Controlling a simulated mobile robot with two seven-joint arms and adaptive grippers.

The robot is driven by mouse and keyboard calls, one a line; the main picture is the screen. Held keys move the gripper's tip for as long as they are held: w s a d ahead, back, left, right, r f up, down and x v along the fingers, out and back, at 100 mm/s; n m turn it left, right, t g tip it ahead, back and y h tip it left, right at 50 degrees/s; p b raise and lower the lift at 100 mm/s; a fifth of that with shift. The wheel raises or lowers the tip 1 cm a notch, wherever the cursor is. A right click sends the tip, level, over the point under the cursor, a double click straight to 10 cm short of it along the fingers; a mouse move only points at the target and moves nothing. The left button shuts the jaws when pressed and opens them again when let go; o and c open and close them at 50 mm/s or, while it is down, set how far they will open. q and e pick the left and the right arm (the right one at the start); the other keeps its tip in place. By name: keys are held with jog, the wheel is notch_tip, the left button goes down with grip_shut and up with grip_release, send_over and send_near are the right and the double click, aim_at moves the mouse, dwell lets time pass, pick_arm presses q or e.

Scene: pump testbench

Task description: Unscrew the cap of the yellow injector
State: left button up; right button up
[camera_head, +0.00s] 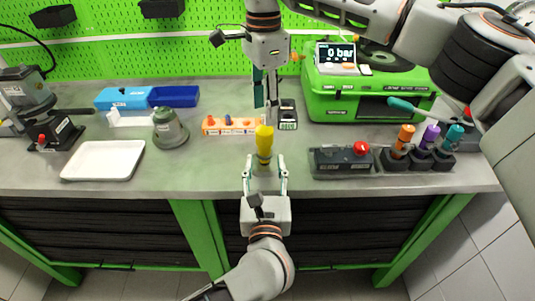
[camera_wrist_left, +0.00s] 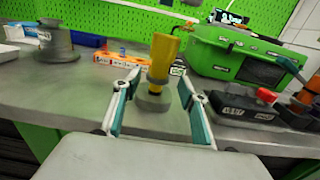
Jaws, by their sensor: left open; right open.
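The yellow injector (camera_head: 264,138) stands upright in a small grey holder (camera_head: 263,168) near the bench's front edge. It also shows in the left wrist view (camera_wrist_left: 162,55), with its holder (camera_wrist_left: 153,100). My left gripper (camera_head: 266,161) comes from the front, low down. Its fingers are open, one on each side of the injector's lower part, with gaps visible in the left wrist view (camera_wrist_left: 160,80). My right gripper (camera_head: 265,103) points down, open and empty, just behind and above the injector in the picture. The boundary between cap and body is too small to tell.
An orange rack (camera_head: 238,127) stands left of the injector, a black box with a red knob (camera_head: 340,160) to the right. Several coloured tools in black stands (camera_head: 412,157) are farther right. The green pressure tester (camera_head: 330,98) is behind. A white tray (camera_head: 104,160) lies left.

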aim_at(265, 153)
pick_arm(q)
jog(key=shift+w, duration=3.2)
grip_shut()
